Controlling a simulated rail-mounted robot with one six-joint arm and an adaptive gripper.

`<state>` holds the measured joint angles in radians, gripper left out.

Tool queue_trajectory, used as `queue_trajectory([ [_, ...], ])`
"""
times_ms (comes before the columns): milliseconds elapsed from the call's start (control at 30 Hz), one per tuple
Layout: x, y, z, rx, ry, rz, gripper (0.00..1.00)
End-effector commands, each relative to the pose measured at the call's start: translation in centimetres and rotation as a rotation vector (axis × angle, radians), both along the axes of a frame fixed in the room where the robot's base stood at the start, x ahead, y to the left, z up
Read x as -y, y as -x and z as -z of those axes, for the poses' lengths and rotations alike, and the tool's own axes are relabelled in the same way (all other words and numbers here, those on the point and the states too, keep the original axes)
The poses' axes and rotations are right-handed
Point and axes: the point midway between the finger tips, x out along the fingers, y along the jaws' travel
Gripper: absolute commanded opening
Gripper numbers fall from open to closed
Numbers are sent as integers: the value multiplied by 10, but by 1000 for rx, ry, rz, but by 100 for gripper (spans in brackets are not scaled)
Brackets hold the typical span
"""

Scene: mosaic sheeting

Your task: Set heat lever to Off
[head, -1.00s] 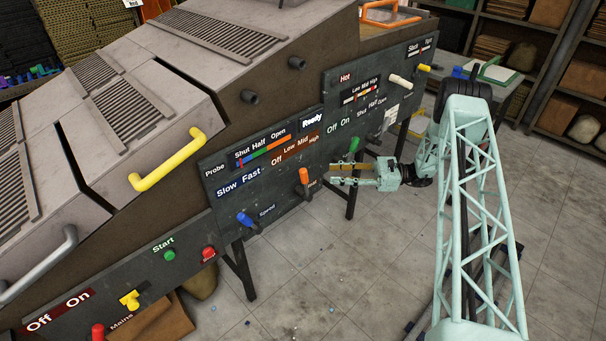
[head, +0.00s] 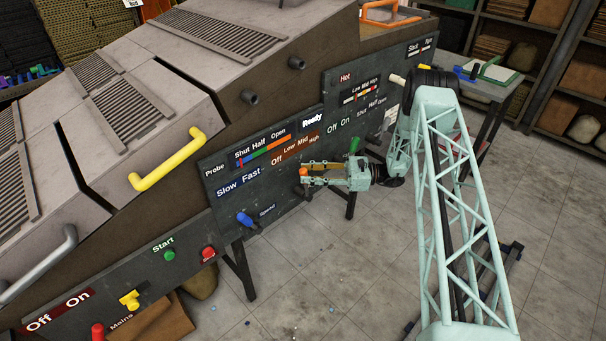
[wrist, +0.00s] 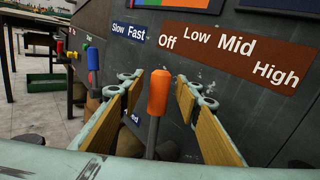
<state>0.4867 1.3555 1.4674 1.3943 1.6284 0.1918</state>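The heat lever has an orange knob (head: 303,171) and stands out from the dark panel below the brown Off/Low/Mid/High label (head: 296,150). In the wrist view the orange knob (wrist: 158,92) is upright on a dark stem, left of and below the word Off on the label (wrist: 230,55). My gripper (head: 310,180) is open at the lever, with its tan-padded fingers (wrist: 160,100) on either side of the knob. Gaps show on both sides, so the fingers look clear of it. The lever's base and its exact setting are hard to make out.
A blue speed lever (head: 244,219) juts from the panel to the left, and a green lever (head: 354,145) to the right, above my gripper. A yellow handle (head: 167,160) sticks out higher up. The floor (head: 390,270) in front is mostly clear.

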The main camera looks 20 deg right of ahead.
Motion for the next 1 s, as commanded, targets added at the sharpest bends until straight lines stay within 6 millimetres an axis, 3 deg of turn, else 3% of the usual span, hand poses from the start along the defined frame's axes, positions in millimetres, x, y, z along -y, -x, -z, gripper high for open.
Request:
queue_trajectory([
  [267,-18,-5,0,1,0,-1,31],
  [633,-20,-6,0,1,0,0,31],
  [1000,-20,-6,0,1,0,0,0],
])
